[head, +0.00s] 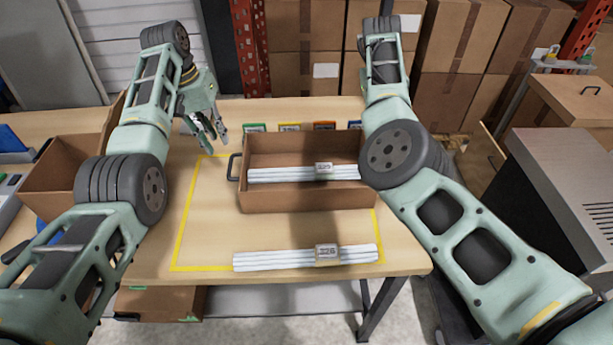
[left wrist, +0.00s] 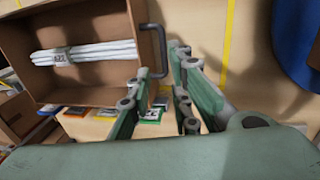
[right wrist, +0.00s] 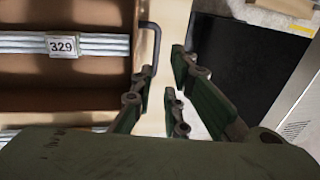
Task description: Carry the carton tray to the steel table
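The carton tray (head: 300,197) is an open brown box with dark side handles, standing on the wooden table. A bundle of white rods tagged 329 (head: 290,174) lies in it. My left gripper (head: 216,142) is open and empty, just beyond the tray's left handle (head: 233,167); in the left wrist view that handle (left wrist: 157,45) shows ahead of the parted fingers (left wrist: 163,65). My right gripper is hidden behind its arm in the head view. In the right wrist view its fingers (right wrist: 160,75) are parted near the other handle (right wrist: 152,45). I cannot identify the steel table with certainty.
A brown box (head: 65,180) stands at left. Coloured labels line up behind the tray. Stacked cartons (head: 450,70) and a grey cabinet (head: 560,165) are at right.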

